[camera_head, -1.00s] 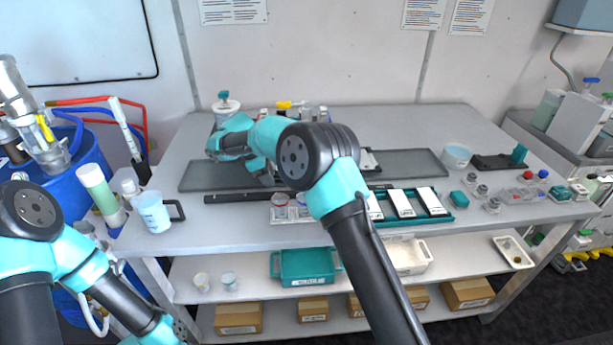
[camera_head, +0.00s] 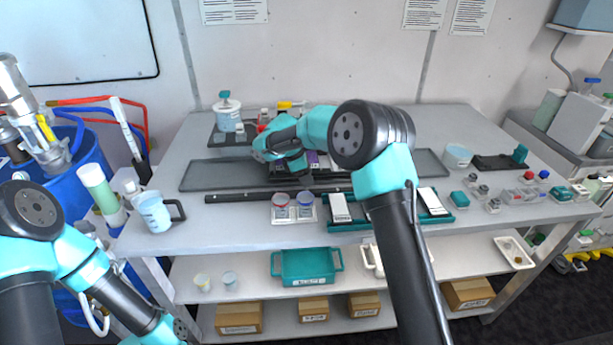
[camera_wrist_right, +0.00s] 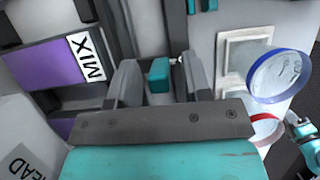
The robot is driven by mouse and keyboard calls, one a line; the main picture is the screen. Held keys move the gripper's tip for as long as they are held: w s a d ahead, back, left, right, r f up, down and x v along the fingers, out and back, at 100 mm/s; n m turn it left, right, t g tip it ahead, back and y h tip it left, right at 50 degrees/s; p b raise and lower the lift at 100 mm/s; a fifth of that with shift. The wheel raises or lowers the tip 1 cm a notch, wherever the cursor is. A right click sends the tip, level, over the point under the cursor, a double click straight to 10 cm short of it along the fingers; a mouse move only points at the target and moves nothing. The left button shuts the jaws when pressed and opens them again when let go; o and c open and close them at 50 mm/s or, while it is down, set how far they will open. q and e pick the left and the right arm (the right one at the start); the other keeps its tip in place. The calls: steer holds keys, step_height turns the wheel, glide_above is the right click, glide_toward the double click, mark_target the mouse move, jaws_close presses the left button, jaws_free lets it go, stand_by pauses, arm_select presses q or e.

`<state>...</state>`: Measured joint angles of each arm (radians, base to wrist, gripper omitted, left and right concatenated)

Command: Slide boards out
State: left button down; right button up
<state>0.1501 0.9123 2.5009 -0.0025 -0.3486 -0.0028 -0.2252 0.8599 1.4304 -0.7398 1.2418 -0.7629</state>
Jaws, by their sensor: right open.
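My right gripper (camera_wrist_right: 160,82) is open in the right wrist view, with a small teal block (camera_wrist_right: 158,75) showing between its fingers; I cannot tell whether they touch it. A purple board (camera_wrist_right: 45,75) with a white MIX label lies left of the fingers. A white piece lettered EAD (camera_wrist_right: 30,140) is at lower left. In the head view the right gripper (camera_head: 304,178) is low over the middle of the bench, and purple (camera_head: 313,160) shows just behind it. My right arm hides part of this area. The left arm shows at lower left, its gripper out of frame.
A long grey tray (camera_head: 210,176) and a dark rail (camera_head: 240,197) run along the bench. Red- and blue-rimmed cups (camera_head: 281,206) stand in front. A teal rack (camera_head: 380,220) holds white-topped pieces. A beaker (camera_head: 154,212) stands at left.

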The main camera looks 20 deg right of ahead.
steer(key=shift+d, duration=0.1)
steer(key=shift+c, duration=0.4)
jaws_close()
